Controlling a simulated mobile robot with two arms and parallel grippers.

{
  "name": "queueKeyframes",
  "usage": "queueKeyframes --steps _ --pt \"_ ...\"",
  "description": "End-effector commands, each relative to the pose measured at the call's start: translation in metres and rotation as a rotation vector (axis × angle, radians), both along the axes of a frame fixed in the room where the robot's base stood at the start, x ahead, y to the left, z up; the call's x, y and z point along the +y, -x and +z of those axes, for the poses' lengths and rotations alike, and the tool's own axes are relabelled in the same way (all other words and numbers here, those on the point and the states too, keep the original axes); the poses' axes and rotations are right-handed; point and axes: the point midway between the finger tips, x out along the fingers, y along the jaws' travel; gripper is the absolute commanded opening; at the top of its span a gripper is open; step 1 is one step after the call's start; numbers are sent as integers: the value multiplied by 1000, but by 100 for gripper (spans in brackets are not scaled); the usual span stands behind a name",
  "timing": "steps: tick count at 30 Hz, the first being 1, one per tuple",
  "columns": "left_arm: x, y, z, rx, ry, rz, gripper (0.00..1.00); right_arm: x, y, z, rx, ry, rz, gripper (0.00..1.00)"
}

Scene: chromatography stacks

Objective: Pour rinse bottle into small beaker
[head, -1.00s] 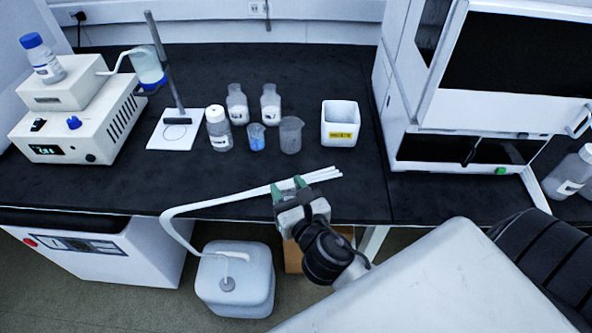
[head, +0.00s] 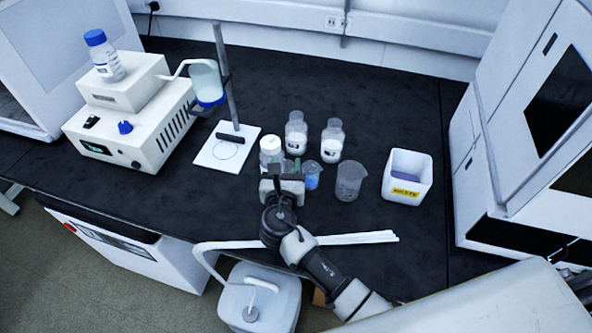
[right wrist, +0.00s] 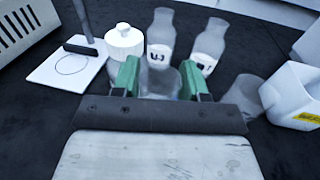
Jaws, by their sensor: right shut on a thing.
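The small beaker (head: 312,176) with blue liquid stands on the black bench, partly hidden by my right gripper (head: 286,165). In the right wrist view a see-through vessel, apparently this small beaker (right wrist: 162,82), lies between the green fingers of my right gripper (right wrist: 160,78). The jaws are shut on it, though their contact is unclear. A white-capped bottle (head: 271,146), probably the rinse bottle, stands upright just left of the gripper, its lower part hidden. It also shows behind the left finger in the right wrist view (right wrist: 123,42). My left gripper is not in view.
Two labelled flasks (head: 296,134) (head: 332,142) stand behind the small beaker. A larger grey beaker (head: 349,181) and a white box with a yellow label (head: 425,178) stand to the right. A stand on a white plate (head: 212,154) is at left. White tubes (head: 350,238) lie along the front edge.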

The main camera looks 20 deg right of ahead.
Motion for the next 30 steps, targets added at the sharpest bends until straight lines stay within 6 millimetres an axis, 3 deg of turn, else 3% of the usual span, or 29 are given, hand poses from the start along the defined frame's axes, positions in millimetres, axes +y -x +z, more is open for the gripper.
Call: queueKeyframes --steps 11,24,30 --pt "5 39 16 60 -9 0 43 -8 -6 6 44 -86 -2 0" --pt "4 15 44 21 -5 -1 43 -23 -14 8 128 -240 -3 0" --pt "4 17 55 24 -5 -1 43 -32 -19 7 171 -321 -3 0"
